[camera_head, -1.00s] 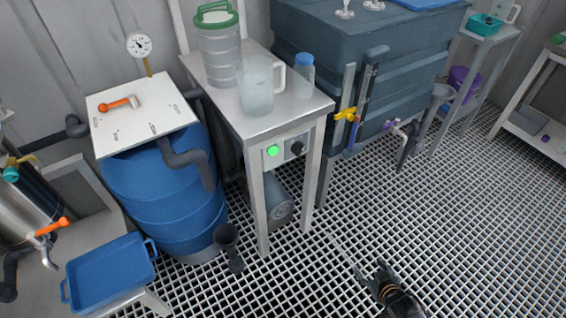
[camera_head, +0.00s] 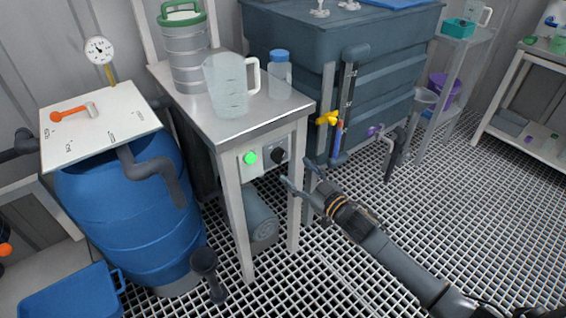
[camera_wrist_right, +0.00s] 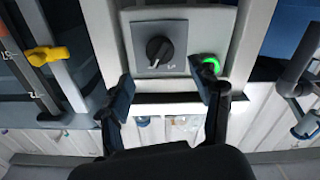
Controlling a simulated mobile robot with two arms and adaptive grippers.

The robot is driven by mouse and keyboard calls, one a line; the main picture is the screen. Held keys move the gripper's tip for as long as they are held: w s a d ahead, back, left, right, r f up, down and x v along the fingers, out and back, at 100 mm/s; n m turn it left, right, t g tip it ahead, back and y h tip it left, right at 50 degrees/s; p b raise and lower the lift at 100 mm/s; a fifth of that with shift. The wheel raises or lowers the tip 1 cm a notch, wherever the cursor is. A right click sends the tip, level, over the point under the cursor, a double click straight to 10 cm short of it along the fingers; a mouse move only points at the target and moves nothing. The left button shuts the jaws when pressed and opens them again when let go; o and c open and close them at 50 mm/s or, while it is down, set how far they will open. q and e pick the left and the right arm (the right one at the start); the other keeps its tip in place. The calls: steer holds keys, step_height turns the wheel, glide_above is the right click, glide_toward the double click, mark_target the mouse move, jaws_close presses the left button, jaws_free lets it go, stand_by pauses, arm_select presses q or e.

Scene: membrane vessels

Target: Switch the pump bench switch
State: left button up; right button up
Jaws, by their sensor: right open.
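The pump bench (camera_head: 215,120) is a metal table with a switch panel on its front. The panel carries a lit green lamp (camera_head: 250,158) and a black rotary switch (camera_head: 279,156). In the right wrist view the black knob (camera_wrist_right: 159,50) sits on a grey plate, with the green lamp (camera_wrist_right: 209,64) to its right. My right gripper (camera_head: 298,175) is open and empty, just in front of and slightly below the switch. In the right wrist view its fingers (camera_wrist_right: 166,92) are apart, below the knob and not visibly touching it. My left gripper is not in view.
A clear jug (camera_head: 228,88), a blue-capped bottle (camera_head: 280,78) and a green-lidded canister (camera_head: 186,55) stand on the bench. A blue barrel (camera_head: 125,205) stands left. A dark tank (camera_head: 290,40) with a yellow-handled valve (camera_head: 328,118) is right. The grating floor at right is open.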

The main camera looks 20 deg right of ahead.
mark_target(282, 159)
steer(key=b+x, duration=0.1)
steer(key=x, duration=0.5)
steer(key=shift+w+a, duration=0.15)
steer(key=shift+w, duration=0.2)
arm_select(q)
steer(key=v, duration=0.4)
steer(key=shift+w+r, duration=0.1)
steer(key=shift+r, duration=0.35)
arm_select(e)
steer(key=c, duration=1.2)
steer(key=shift+o, duration=0.2)
